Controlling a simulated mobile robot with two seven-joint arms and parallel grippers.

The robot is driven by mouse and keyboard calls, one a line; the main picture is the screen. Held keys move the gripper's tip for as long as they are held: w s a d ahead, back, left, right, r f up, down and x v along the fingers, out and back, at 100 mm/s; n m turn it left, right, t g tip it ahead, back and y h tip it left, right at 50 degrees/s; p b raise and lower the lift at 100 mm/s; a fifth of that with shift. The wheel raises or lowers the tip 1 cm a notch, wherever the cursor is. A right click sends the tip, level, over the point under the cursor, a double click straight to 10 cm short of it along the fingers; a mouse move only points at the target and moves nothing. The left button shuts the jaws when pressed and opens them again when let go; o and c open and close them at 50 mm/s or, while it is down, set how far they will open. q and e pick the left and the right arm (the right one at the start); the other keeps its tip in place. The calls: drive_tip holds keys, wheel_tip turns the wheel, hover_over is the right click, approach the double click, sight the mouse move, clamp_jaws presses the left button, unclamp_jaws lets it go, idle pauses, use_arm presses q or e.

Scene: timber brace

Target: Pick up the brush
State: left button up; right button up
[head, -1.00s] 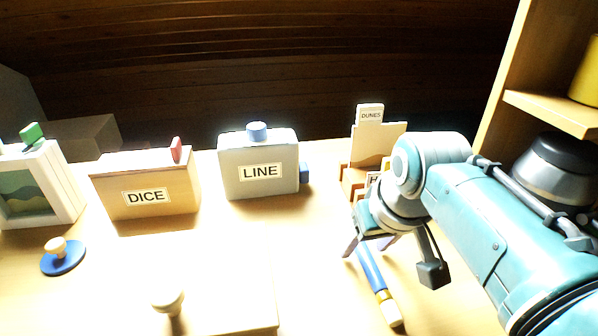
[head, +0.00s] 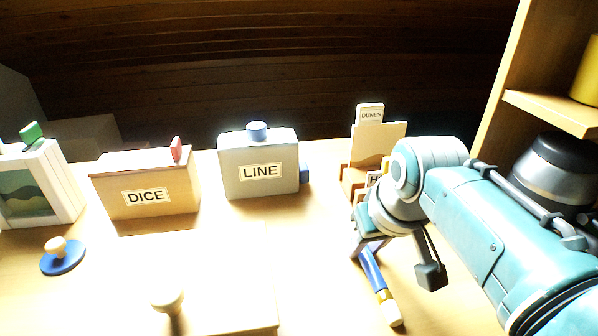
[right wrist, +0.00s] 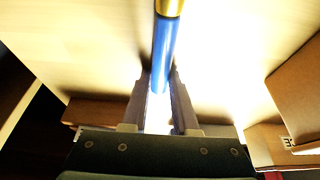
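The brush has a blue handle, a gold band and a pale end. It lies at a slant on the table at the right of the head view (head: 374,274). My right gripper (head: 369,247) reaches down over the handle's far end, which it partly hides. In the right wrist view my right gripper (right wrist: 160,76) has a finger on each side of the blue handle (right wrist: 164,50), close against it. The gold band (right wrist: 169,7) sticks out beyond the fingertips. The bristles cannot be made out. My left gripper is not in view.
Behind the gripper stands a wooden holder (head: 378,142) with a DUNES card (head: 370,114). A grey LINE box (head: 232,181) and a DICE box (head: 120,202) stand to the left. A blue stamp-like piece (head: 62,262) lies far left. A shelf (head: 552,111) rises at the right.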

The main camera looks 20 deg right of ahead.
clamp_jaws()
idle(0.3)
drive_tip(key=shift+r, duration=0.2)
wheel_tip(320, 180, up, 20)
drive_tip(key=p, duration=0.6)
